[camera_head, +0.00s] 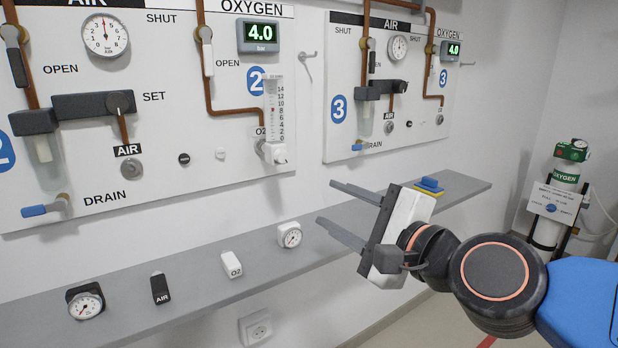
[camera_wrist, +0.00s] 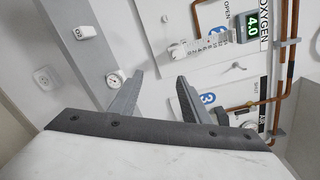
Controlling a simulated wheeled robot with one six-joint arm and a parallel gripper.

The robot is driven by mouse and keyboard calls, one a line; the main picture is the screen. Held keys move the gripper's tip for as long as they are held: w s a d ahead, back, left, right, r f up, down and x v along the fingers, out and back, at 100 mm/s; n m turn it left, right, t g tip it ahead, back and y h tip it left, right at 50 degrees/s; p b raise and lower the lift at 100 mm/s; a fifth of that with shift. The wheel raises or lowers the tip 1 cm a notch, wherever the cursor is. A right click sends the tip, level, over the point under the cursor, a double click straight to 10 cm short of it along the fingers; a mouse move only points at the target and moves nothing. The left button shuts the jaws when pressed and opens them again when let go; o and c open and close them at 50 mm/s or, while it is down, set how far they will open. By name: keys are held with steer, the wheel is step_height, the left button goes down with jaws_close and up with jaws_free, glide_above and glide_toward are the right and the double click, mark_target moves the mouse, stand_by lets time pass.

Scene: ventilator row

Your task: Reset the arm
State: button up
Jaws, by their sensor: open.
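My gripper (camera_head: 338,212) is at the right of centre in the head view, in front of the grey shelf (camera_head: 195,271). Its two long dark fingers point left and are spread apart, with nothing between them. My arm reaches in from the lower right. In the wrist view the open fingers (camera_wrist: 152,92) point up the picture toward the wall. They frame bare wall between a shelf gauge and the panel.
The shelf holds a black gauge (camera_head: 86,302), an AIR block (camera_head: 160,288), an O2 block (camera_head: 231,265), a white gauge (camera_head: 289,235) and a blue-and-yellow sponge-like item (camera_head: 430,186). Wall panels with pipes stand behind. An oxygen cylinder (camera_head: 562,185) stands far right.

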steer(key=s+d+f+n+g+h, duration=0.4)
steer(key=d+f+n, duration=0.4)
steer(key=d+f, duration=0.3)
steer(key=s+d+f+n+g+h, duration=0.5)
steer(key=d+f+n, duration=0.3)
steer(key=d+f, duration=0.4)
steer(key=shift+s+f+n+g, duration=0.3)
steer(key=shift+s+f+n, duration=0.1)
steer(key=shift+f, duration=0.25)
steer(key=shift+w+a, duration=0.1)
